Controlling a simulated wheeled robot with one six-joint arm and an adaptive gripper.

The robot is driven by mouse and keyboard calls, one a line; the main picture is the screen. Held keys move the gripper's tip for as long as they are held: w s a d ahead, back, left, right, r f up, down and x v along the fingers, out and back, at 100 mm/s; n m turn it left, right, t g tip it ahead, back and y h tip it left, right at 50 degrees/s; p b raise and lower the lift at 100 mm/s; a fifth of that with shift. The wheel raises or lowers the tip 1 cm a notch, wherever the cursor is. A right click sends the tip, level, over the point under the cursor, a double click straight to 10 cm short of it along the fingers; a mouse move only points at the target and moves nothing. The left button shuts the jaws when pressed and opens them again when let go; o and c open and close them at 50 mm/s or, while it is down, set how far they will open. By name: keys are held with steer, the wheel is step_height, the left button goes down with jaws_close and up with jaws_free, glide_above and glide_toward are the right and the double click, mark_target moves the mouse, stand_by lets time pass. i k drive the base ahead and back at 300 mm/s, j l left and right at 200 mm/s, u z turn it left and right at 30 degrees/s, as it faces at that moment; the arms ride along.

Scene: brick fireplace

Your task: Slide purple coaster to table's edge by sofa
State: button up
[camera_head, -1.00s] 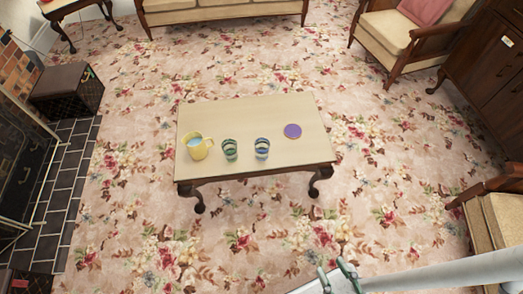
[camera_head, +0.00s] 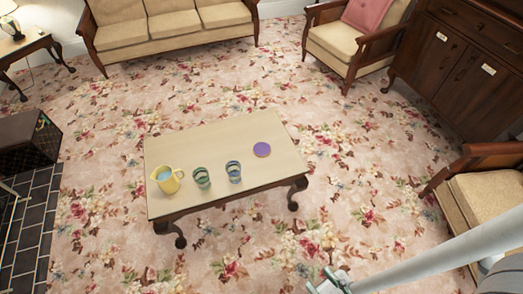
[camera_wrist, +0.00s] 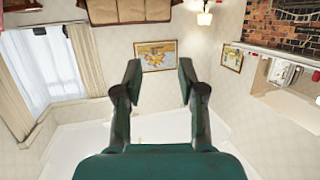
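The purple coaster (camera_head: 262,149) lies flat on the right part of the low wooden table (camera_head: 190,145), in the head view. The beige sofa (camera_head: 165,20) stands beyond the table's far side, across open carpet. My gripper (camera_wrist: 160,80) is open and empty in the wrist view, its two green fingers spread apart. In the head view, part of my gripper (camera_head: 328,284) shows at the bottom edge, well short of the table and apart from the coaster.
A yellow pitcher (camera_head: 166,180) and two striped cups, one left (camera_head: 202,178) and one right (camera_head: 234,172), stand along the table's near side, left of the coaster. An armchair (camera_head: 345,40) and a dark cabinet (camera_head: 465,65) are at right. Patterned carpet surrounds the table.

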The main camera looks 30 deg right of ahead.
mark_target(262, 149)
steer(key=i+j+z, duration=0.3)
steer(key=i+j, duration=0.2)
steer(key=i+j+z, duration=0.25)
steer(key=i+j, duration=0.2)
steer(key=j, duration=0.2)
